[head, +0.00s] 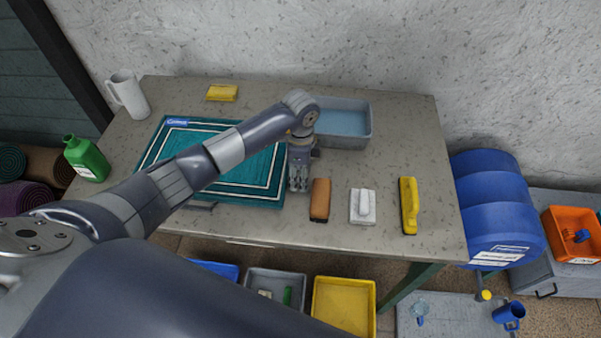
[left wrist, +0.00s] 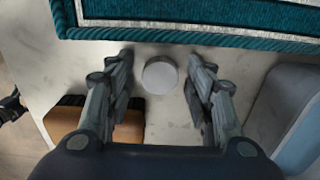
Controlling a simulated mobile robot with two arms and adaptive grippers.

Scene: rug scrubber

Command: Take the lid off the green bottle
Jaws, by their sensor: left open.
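The green bottle (head: 86,159) stands at the left end of the table in the head view. Its narrow neck is dark green, and no white lid shows on it. A white round lid (left wrist: 160,76) lies flat on the table in the left wrist view, near the rug's edge. My left gripper (head: 298,188) points down beside the rug's right edge. In the left wrist view, its open fingers (left wrist: 158,80) stand on either side of the lid with gaps on both sides. The lid is hidden in the head view. My right gripper is not in view.
A teal rug (head: 262,180) lies left of the gripper. A grey water tub (head: 346,140) stands behind it. An orange-brown brush (head: 320,199), a white brush (head: 362,207) and a yellow brush (head: 409,206) lie to the right. A white jug (head: 128,93) stands back left.

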